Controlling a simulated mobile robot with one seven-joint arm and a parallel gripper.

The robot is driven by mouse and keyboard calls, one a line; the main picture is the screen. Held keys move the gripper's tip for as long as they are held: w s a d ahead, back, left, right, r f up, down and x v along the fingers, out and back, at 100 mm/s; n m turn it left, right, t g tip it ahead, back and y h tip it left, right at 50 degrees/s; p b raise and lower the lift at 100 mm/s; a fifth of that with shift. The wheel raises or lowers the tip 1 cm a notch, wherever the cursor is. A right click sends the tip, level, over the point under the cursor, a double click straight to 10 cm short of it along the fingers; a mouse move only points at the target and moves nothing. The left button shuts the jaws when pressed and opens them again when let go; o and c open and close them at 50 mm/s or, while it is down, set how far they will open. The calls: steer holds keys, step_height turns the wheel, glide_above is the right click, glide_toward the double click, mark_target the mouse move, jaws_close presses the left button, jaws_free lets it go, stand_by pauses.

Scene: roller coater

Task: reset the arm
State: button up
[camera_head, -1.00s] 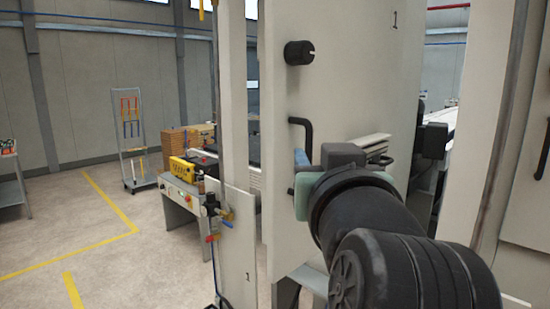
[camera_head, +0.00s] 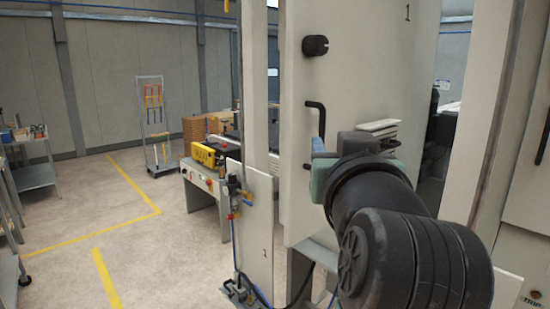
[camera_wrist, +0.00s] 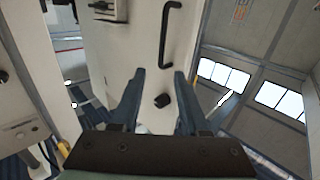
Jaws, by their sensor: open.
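My gripper is at the end of my dark arm in the head view, in front of the light machine panel (camera_head: 370,75). In the wrist view my gripper (camera_wrist: 158,85) shows two blue fingers spread apart with nothing between them. A black bar handle (camera_wrist: 167,35) and a black knob (camera_wrist: 162,100) on the panel show beyond the fingers. In the head view the same panel carries a black knob (camera_head: 315,45) and a black handle (camera_head: 316,120), the handle partly hidden behind my gripper. Whether the fingers touch the panel cannot be told.
A narrow post and lower panel with valves (camera_head: 235,195) stand left of my arm. A workbench with a yellow box (camera_head: 204,155) is behind them. A wheeled rack (camera_head: 154,125) and a shelf cart (camera_head: 35,175) stand farther left. The floor (camera_head: 110,215) between has free room.

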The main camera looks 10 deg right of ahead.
steer(key=s+a+r+n+t+y+b, duration=0.1)
steer(key=s+a+r+t+y+b, duration=0.1)
steer(key=s+a+t, duration=0.3)
steer(key=s+a+r+n+t+y+b, duration=0.1)
steer(key=s+a+r+t+y+b, duration=0.1)
steer(key=s+a, duration=0.6)
step_height(320, 180, up, 3)
steer(key=a+t+b, duration=0.1)
steer(key=a+t, duration=0.1)
steer(key=shift+s+a+f+n+t, duration=0.2)
steer(key=shift+s+a+n+t, duration=0.1)
steer(key=shift+s+t, duration=0.1)
